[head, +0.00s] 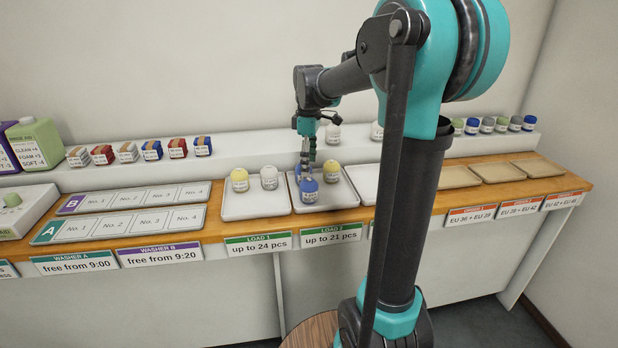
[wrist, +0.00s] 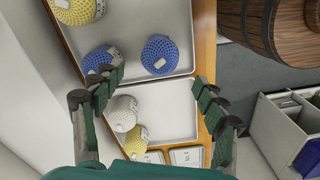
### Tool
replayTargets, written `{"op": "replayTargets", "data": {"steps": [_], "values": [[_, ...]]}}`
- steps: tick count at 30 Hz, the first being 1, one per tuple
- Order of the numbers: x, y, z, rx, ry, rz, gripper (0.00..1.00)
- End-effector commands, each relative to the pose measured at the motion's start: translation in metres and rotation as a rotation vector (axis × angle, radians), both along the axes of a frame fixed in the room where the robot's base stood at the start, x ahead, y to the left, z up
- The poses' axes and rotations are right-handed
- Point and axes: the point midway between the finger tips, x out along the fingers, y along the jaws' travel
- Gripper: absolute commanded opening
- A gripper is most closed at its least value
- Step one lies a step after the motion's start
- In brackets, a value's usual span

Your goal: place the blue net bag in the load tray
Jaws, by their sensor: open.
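Two blue net bags are at the LOAD 2 tray (head: 347,204). One blue net bag (head: 309,191) sits near the tray's front edge; it shows whole in the wrist view (wrist: 160,55). My gripper (head: 304,163) is over the LOAD 2 tray, fingers pointing down. In the wrist view my gripper (wrist: 158,88) is open, with nothing between its fingertips. A yellow bag (head: 331,171) shares the tray.
The LOAD 1 tray (head: 252,211), left of it, holds a yellow bag (head: 239,180) and a white bag (head: 269,177). A wooden barrel (wrist: 277,22) shows in the wrist view. My arm hides part of the counter's right.

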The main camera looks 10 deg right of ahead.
Motion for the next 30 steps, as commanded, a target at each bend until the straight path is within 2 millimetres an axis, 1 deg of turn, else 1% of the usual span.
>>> {"op": "replayTargets", "data": {"steps": [1,3,6,8,10,11,14,15,17,18,20,21,24,25,27,30], "values": [[0.0,0.0,0.008,0.0,0.0,0.0,0.73],[0.0,0.0,0.016,0.0,0.0,0.0,0.73],[0.0,0.0,0.023,0.0,0.0,0.0,0.73],[-0.002,-0.001,0.024,0.001,-0.004,-0.011,0.73],[-0.01,-0.003,0.017,0.002,-0.017,-0.055,0.73],[-0.016,-0.005,0.011,0.004,-0.028,-0.088,0.73],[-0.044,-0.013,-0.021,0.016,-0.08,-0.258,0.73],[-0.06,-0.017,-0.037,0.027,-0.108,-0.348,0.73],[-0.086,-0.022,-0.063,0.046,-0.149,-0.49,0.73],[-0.105,-0.026,-0.08,0.064,-0.177,-0.585,0.73],[-0.13,-0.03,-0.104,0.091,-0.214,-0.718,0.73],[-0.146,-0.032,-0.118,0.11,-0.236,-0.797,0.73],[-0.18,-0.036,-0.147,0.156,-0.279,-0.965,0.73],[-0.189,-0.037,-0.153,0.168,-0.29,-1.005,0.73],[-0.204,-0.039,-0.166,0.193,-0.308,-1.082,0.73],[-0.217,-0.04,-0.176,0.215,-0.321,-1.148,0.73]]}}
